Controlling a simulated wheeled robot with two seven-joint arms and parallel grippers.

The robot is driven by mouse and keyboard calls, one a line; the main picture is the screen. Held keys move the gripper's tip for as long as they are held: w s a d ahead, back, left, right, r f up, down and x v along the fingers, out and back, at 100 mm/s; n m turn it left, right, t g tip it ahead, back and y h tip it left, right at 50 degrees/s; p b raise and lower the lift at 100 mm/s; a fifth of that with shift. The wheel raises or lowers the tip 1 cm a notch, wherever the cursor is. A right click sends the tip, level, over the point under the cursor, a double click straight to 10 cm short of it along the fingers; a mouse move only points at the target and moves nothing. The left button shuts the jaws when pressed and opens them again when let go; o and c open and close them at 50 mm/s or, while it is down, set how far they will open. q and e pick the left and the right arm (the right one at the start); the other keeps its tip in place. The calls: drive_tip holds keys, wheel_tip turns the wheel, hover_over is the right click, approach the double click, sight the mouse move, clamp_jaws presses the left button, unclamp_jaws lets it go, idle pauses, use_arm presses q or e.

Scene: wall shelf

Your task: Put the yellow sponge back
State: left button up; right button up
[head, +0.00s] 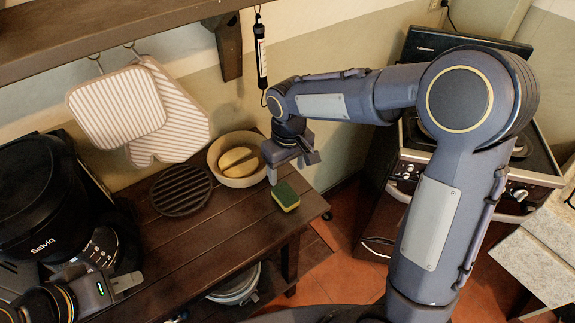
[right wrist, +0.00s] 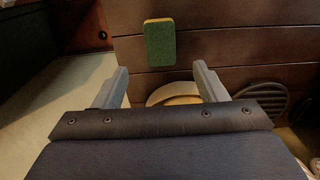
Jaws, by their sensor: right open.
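The sponge (head: 285,196) has a green top and yellow sides. It lies flat on the wooden table near its right end. In the right wrist view the sponge (right wrist: 160,43) is beyond the fingertips, roughly centred between them. My right gripper (head: 293,165) is open and empty, above the table beside the bowl and apart from the sponge. Its two spread fingers show in the right wrist view (right wrist: 161,82). My left gripper (head: 128,283) is low at the left, near the coffee maker. I cannot tell how far its fingers are apart.
A round bowl (head: 224,179) with tan pieces in it stands just left of my right gripper. A dark slatted trivet (head: 181,190) lies left of it. A black coffee maker (head: 45,205) fills the left. Striped oven mitts (head: 118,107) hang under the shelf (head: 110,30). The table front is clear.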

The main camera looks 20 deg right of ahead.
drive_tip(key=s+d+r+m+t+y, duration=0.2)
drive_tip(key=s+d+r, duration=0.4)
drive_tip(key=s+r, duration=0.15)
drive_tip(key=s+d+m+t+y, duration=0.1)
drive_tip(key=s+m+t, duration=0.2)
drive_tip(key=s, duration=1.1)
drive_tip(key=shift+d+f+m+y, duration=0.15)
drive_tip(key=shift+f+m+y, duration=0.15)
drive_tip(key=shift+m, duration=0.1)
drive_tip(key=shift+s+r, duration=0.1)
